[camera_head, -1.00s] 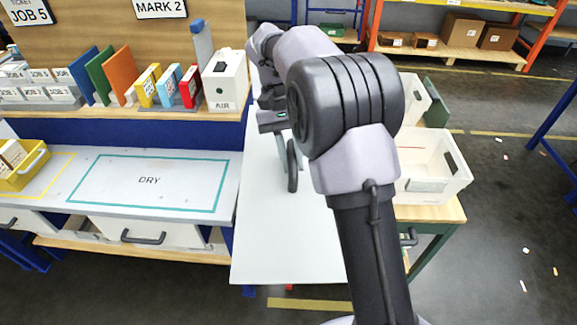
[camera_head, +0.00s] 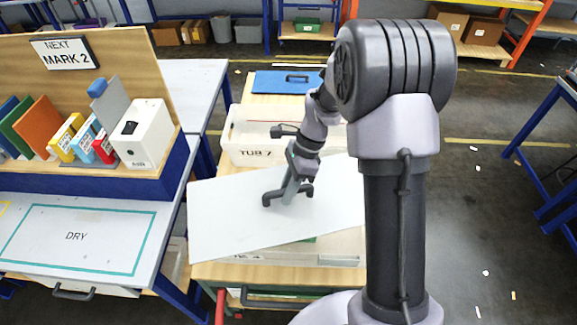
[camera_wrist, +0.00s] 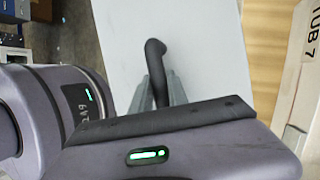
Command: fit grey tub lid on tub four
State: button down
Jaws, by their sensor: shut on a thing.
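The grey tub lid (camera_head: 225,220) is a broad pale panel with a dark bar handle (camera_head: 270,199). My gripper (camera_head: 290,190) is shut on this handle, and the wrist view shows its fingers (camera_wrist: 160,92) around the handle, with the lid (camera_wrist: 205,40) beyond. The lid lies over a pale tub (camera_head: 342,246) on the wooden bench. It is turned askew to the tub and sticks out past its left side. The tub's label is mostly covered; a "4" seems to show. Whether lid and tub touch, I cannot tell.
Tub 7 (camera_head: 245,140) stands just behind the lid and shows at the right of the wrist view (camera_wrist: 305,85). A blue lid (camera_head: 270,82) lies farther back. The left bench, with its DRY area (camera_head: 75,237) and white AIR box (camera_head: 145,135), is close by.

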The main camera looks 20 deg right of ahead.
aim_at(291, 209)
jog(key=shift+s+d+r+m+t+p, duration=0.15)
jog(key=shift+r+m+t+p, duration=0.1)
jog(key=shift+m, duration=0.3)
jog(key=shift+s+r+m+t+p, duration=0.15)
jog(key=shift+r+m, duration=0.1)
jog(key=shift+m, duration=0.3)
jog(key=shift+d+f+m, duration=0.1)
jog(key=shift+f+m, duration=0.05)
jog(key=shift+m, duration=0.25)
jog(key=shift+f+t, duration=0.2)
jog(key=shift+t, duration=0.1)
jog(key=shift+d+r+y+p, duration=0.15)
jog(key=shift+y+p, duration=0.15)
jog(key=shift+p, duration=0.1)
notch_tip(291, 209, down, 9)
jog(key=b, duration=0.6)
jog(key=shift+w+b, duration=0.1)
jog(key=shift+b, duration=0.3)
jog(key=c, duration=1.2)
grip_release()
